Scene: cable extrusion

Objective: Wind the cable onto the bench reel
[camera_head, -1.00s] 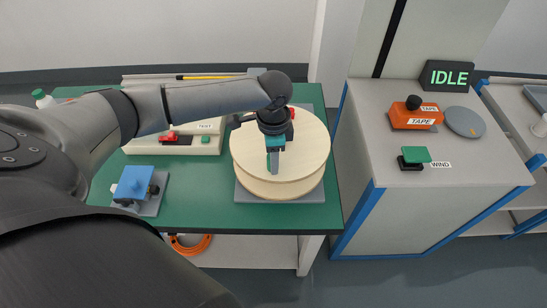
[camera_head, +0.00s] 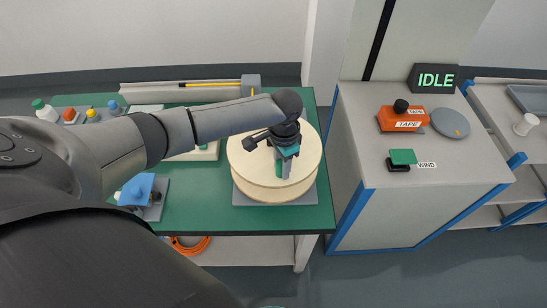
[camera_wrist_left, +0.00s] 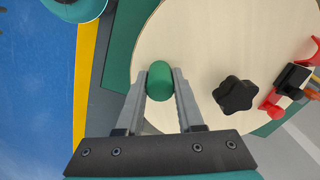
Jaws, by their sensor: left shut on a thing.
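The bench reel (camera_head: 243,168) has pale wooden round flanges and stands on a grey base plate at the bench's right end. A green upright handle (camera_wrist_left: 160,82) stands on its top flange (camera_wrist_left: 205,40), off centre. My left gripper (camera_head: 283,172) reaches down over the reel from the left. In the left wrist view its two fingers (camera_wrist_left: 160,95) are shut on the green handle, one on each side. A black star knob (camera_wrist_left: 236,95) sits on the flange beside it. A red-and-black clamp part (camera_wrist_left: 290,82) is at the flange's edge. My right gripper is not in view.
A blue-topped device (camera_head: 137,190) is on the green bench (camera_head: 215,210), left of the reel. An orange coil (camera_head: 191,245) lies on the shelf below. A grey cabinet at right carries the orange tape unit (camera_head: 402,121), green WIND button (camera_head: 402,157) and IDLE display (camera_head: 435,78).

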